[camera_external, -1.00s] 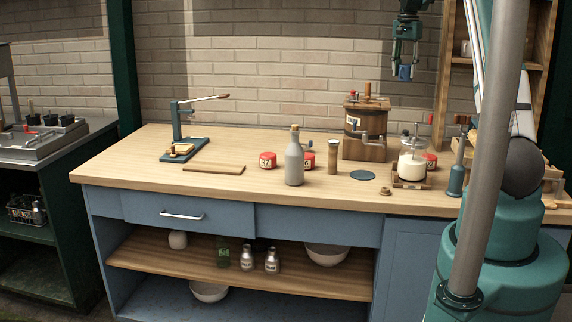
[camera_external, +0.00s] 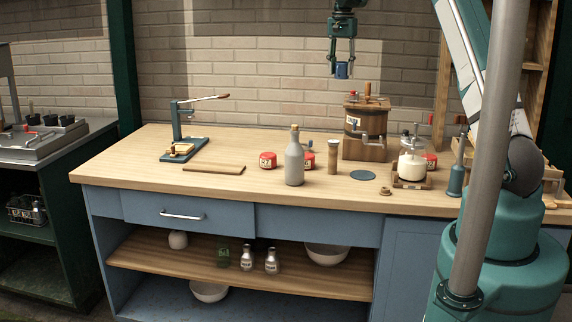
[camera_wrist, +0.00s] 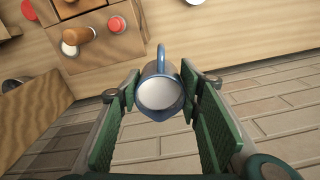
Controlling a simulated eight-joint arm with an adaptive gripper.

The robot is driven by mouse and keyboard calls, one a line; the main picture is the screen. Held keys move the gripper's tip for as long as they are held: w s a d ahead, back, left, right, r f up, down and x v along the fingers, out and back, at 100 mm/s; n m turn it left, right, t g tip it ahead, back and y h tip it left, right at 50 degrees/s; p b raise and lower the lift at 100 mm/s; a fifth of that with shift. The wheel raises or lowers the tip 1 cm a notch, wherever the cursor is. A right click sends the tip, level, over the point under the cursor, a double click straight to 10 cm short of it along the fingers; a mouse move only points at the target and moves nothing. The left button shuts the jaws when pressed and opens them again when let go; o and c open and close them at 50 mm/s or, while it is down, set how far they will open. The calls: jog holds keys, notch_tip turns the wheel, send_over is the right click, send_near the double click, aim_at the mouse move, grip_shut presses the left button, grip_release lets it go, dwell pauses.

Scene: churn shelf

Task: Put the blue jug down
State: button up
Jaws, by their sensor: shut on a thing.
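The blue jug (camera_external: 342,70) hangs high above the bench in the external view, between the fingertips of my gripper (camera_external: 342,64). In the wrist view the jug (camera_wrist: 160,95) shows its pale round top, a blue rim and a blue handle pointing up in the picture. The two green finger pads of my gripper (camera_wrist: 160,100) are at its left and right sides. My gripper is shut on the jug, well clear of the worktop (camera_external: 240,150).
Below and right of the jug stands a wooden churn box (camera_external: 365,140) with a crank. A grey bottle (camera_external: 294,162), red tins (camera_external: 268,160), a wooden cylinder (camera_external: 332,157), a blue disc (camera_external: 362,175) and a glass jar churn (camera_external: 412,163) stand on the worktop. The worktop's left front is mostly clear.

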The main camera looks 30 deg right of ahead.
jog(key=w+a+n, duration=0.1)
jog(key=w+a, duration=0.2)
jog(key=a, duration=0.7)
jog(key=w+a+n, duration=0.1)
jog(key=w+a, duration=0.3)
jog(key=a, duration=0.6)
jog(key=w+a+n, duration=0.1)
jog(key=w+a, duration=0.2)
jog(key=a, duration=0.7)
notch_tip(320, 180, down, 18)
jog(key=shift+f, duration=0.2)
jog(key=shift+f, duration=3)
jog(key=shift+f, duration=0.1)
jog(key=shift+f, duration=1.75)
jog(key=shift+f, duration=0.1)
